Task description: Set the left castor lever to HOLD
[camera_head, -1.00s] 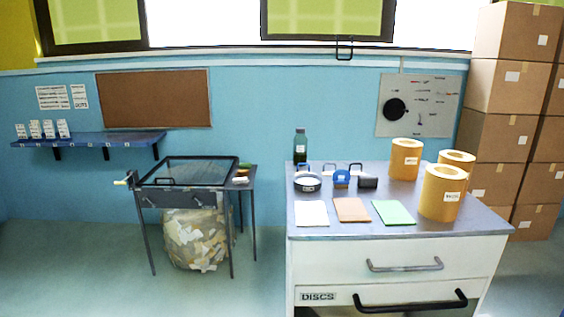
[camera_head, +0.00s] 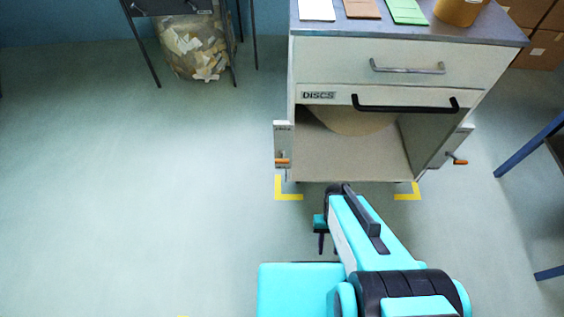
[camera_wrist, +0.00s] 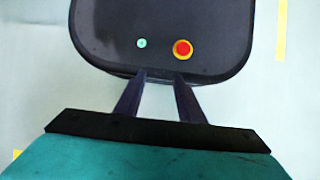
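The left castor lever (camera_head: 283,161) has an orange handle and sits on a pale plate (camera_head: 283,131) at the left front of the white cabinet (camera_head: 330,60). Its handle looks about level. The lettering on the plate is too small to read. A similar right lever (camera_head: 458,160) sticks out at the cabinet's right side. My gripper (camera_head: 322,250) points down over the floor, in front of the cabinet and apart from the lever. In the wrist view my gripper (camera_wrist: 160,76) has its two dark fingers apart, with nothing between them.
Yellow corner marks (camera_head: 288,195) lie on the floor at the cabinet's front. A black bar handle (camera_head: 405,106) spans above the open lower bay. A bin of scraps (camera_head: 195,50) stands at the back left. A blue frame (camera_head: 530,145) is at the right. The left floor is clear.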

